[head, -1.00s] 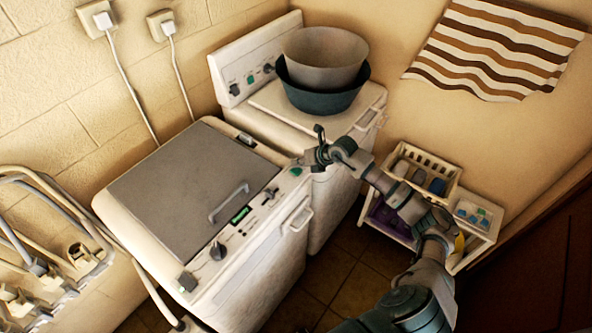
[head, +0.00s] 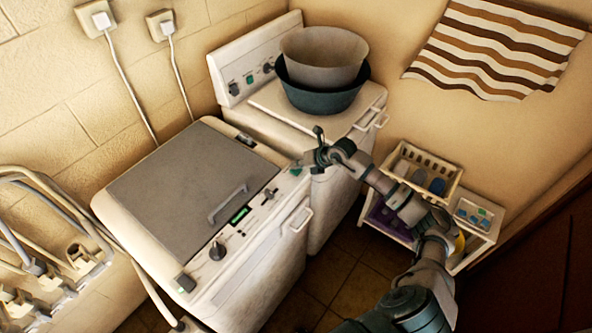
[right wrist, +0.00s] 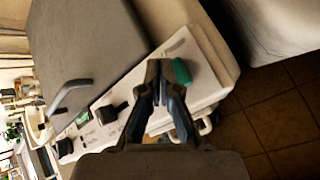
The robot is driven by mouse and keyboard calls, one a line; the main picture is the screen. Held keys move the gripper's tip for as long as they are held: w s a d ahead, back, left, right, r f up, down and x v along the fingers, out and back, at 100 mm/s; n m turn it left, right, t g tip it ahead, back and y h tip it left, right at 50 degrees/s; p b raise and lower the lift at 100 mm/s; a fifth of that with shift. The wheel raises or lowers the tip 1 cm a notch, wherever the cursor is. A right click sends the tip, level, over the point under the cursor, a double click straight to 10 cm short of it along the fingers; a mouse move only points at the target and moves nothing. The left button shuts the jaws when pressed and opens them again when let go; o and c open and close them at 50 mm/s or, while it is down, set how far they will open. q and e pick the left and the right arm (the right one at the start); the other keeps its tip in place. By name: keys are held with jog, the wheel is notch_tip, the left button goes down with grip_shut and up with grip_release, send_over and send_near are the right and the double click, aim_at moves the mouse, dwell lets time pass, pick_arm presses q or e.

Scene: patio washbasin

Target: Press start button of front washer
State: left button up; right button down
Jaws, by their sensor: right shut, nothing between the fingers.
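The front washer (head: 254,269) is a white top-loader with a grey lid (head: 190,185), shut, and a control panel along its front edge. A green button (head: 296,171) sits at the panel's right end. It also shows in the right wrist view (right wrist: 182,71). My right gripper (head: 303,164) is shut and empty at that corner, its tips right beside the green button. In the right wrist view the closed fingertips (right wrist: 157,68) are just left of the button; contact cannot be told. My left gripper is not in view.
A second washer (head: 340,180) stands behind, with two stacked basins (head: 325,60) on it. Panel knobs (head: 217,250) and a lid handle (head: 229,204) stick up on the front washer. A shelf with baskets (head: 425,170) stands at the right.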

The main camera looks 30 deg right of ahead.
aim_at(297, 170)
jog(key=shift+f+b, duration=0.35)
jog(key=shift+f, duration=0.2)
dwell(0.4)
jog(key=shift+r, duration=0.15)
dwell(0.6)
jog(key=shift+d+r+p, duration=0.1)
jog(key=shift+r+p, duration=0.5)
jog(key=shift+r, duration=0.2)
jog(key=shift+r+p, duration=1.65)
jog(key=shift+r, duration=0.9)
